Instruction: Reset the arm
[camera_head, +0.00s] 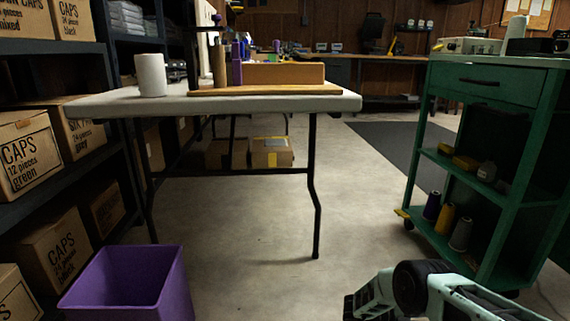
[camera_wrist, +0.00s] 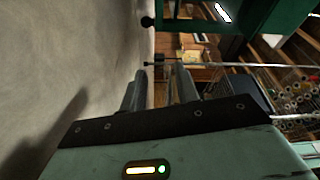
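My gripper (camera_wrist: 160,82) shows in the wrist view with its two grey fingers apart and no object visible between them. The floor and distant wood-toned furniture show past the fingers. In the head view, my pale green and black arm (camera_head: 440,292) is low at the bottom right, in front of the green cart. I cannot make out the fingertips there.
A white folding table (camera_head: 120,102) holds a white cylinder (camera_head: 151,75) and a wooden board. A green cart (camera_head: 495,80) with thread spools stands right. A purple bin (camera_head: 128,285) and shelves of cap boxes (camera_head: 26,152) are left. The middle floor (camera_head: 250,220) is clear.

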